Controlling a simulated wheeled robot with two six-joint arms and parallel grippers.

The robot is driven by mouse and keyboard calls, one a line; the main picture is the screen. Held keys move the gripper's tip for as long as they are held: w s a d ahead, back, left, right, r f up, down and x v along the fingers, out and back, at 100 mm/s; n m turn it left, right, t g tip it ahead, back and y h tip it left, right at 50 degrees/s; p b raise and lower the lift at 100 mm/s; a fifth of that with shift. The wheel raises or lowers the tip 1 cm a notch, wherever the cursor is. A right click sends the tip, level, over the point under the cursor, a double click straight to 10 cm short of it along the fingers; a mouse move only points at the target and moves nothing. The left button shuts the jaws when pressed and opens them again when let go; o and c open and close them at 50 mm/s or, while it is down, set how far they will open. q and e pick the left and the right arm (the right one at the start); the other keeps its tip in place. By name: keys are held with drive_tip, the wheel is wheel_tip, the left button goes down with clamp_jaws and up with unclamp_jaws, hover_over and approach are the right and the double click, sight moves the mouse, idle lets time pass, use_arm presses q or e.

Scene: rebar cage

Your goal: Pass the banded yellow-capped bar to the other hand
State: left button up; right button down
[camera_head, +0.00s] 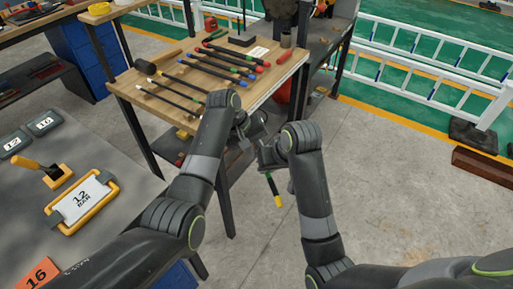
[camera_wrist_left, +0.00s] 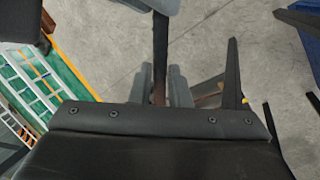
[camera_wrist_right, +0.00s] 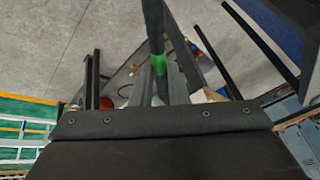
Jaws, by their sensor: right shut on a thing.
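The dark bar (camera_head: 271,183) with a green band and a yellow end hangs steeply below my right gripper (camera_head: 266,154). My right gripper is shut on it. In the right wrist view the bar (camera_wrist_right: 154,28) runs between the fingers, its green band just beyond them. My left gripper (camera_head: 250,130) is close above and left of the right one, by the bench's front corner. In the left wrist view a dark upright rod (camera_wrist_left: 160,45) lines up with the gap between its fingers (camera_wrist_left: 161,85). I cannot tell whether the fingers touch it.
A wooden bench (camera_head: 140,78) behind my grippers carries several bars with coloured ends. A grey table (camera_head: 120,235) at the left holds a yellow-framed plate (camera_head: 82,199) and a yellow-handled tool (camera_head: 45,170).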

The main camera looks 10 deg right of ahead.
drive_tip(key=c, duration=1.3)
unclamp_jaws()
drive_tip(key=shift+c, duration=0.2)
